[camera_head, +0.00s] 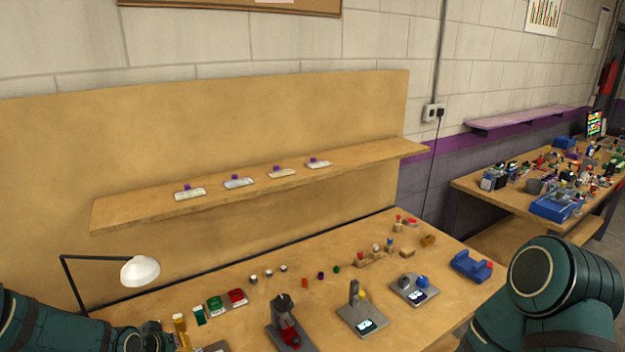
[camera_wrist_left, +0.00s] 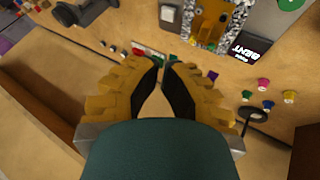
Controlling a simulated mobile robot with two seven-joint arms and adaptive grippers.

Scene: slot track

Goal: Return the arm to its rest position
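My left arm (camera_head: 60,325) comes in at the bottom left of the head view, low over the front left of the workbench. Its gripper (camera_head: 178,335) is only partly in view there, at the lower edge. In the left wrist view, the left gripper (camera_wrist_left: 161,66) points at the bench, with a narrow gap between its dark fingertips. Nothing is held between the fingers. My right arm (camera_head: 560,290) shows as a bent green link at the lower right. The right gripper is out of view.
The workbench (camera_head: 330,295) carries a desk lamp (camera_head: 140,270), a green button box (camera_head: 214,304), a red one (camera_head: 237,297), small fixtures and a blue holder (camera_head: 471,266). A wooden shelf (camera_head: 260,182) is behind. A cluttered table (camera_head: 490,207) stands at right.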

